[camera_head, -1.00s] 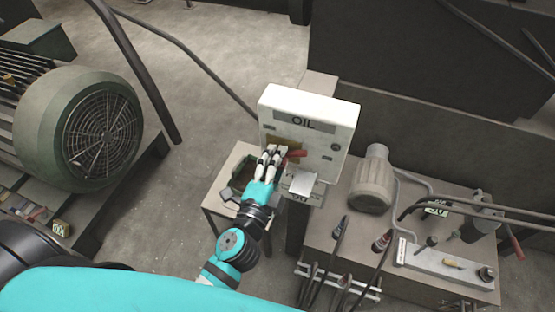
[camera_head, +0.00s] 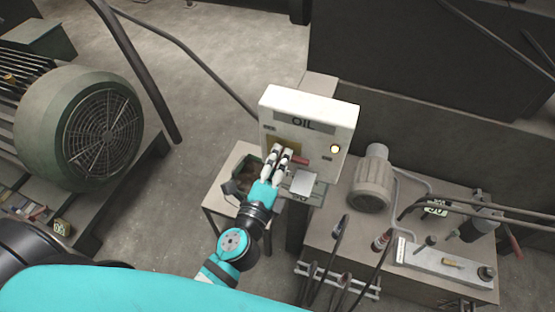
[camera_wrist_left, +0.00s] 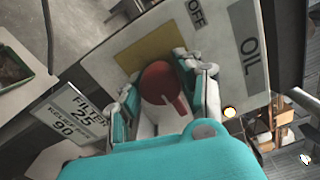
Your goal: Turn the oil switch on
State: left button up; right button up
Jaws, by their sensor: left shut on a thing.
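The white oil box (camera_head: 318,110) with its OIL label stands in the middle of the head view. Its red rotary switch (camera_wrist_left: 160,84) sits on a yellow plate (camera_wrist_left: 150,48) in the left wrist view, where an OFF label also shows. My left gripper (camera_head: 275,150) is at the box front, its fingers around the red switch, shut on it. In the head view the red handle (camera_head: 300,160) points right, partly hidden by the fingers. My right gripper is not in view.
A tray-like bin (camera_head: 240,188) on a small table stands left of the box. A bench with a motor (camera_head: 374,175), pipes and levers is to the right. A large green motor (camera_head: 85,125) is at left. Open floor lies behind.

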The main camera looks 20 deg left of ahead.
pick_arm(q)
jog(key=o, duration=1.2)
jog(key=s, duration=1.2)
jog(key=shift+a, duration=0.15)
jog(key=s+a+f+n+g, duration=0.2)
jog(key=f+g, duration=0.1)
jog(key=f, duration=0.9)
jog(key=s+a+f+n+g+y, duration=0.1)
jog(key=s+a+f+n+g, duration=0.15)
jog(key=f, duration=0.95)
jog(key=s+a+f+n+g, duration=0.1)
jog(key=s+f+n+g, duration=0.2)
jog(key=f, duration=0.9)
jog(key=s+a+f+n+g, duration=0.1)
jog(key=s+f+n+g, duration=0.1)
jog(key=s+f, duration=0.3)
jog(key=s+a+f+n+g, duration=0.2)
jog(key=s+f+n+g, duration=0.1)
jog(key=s+f+n, duration=0.2)
jog(key=s+a+f+n+g, duration=0.1)
jog(key=s+f+n+g, duration=0.2)
jog(key=s+f, duration=0.4)
jog(key=shift+s+a+n+g, duration=0.15)
jog(key=shift+s+n+g, duration=0.1)
jog(key=shift+s+n, duration=0.25)
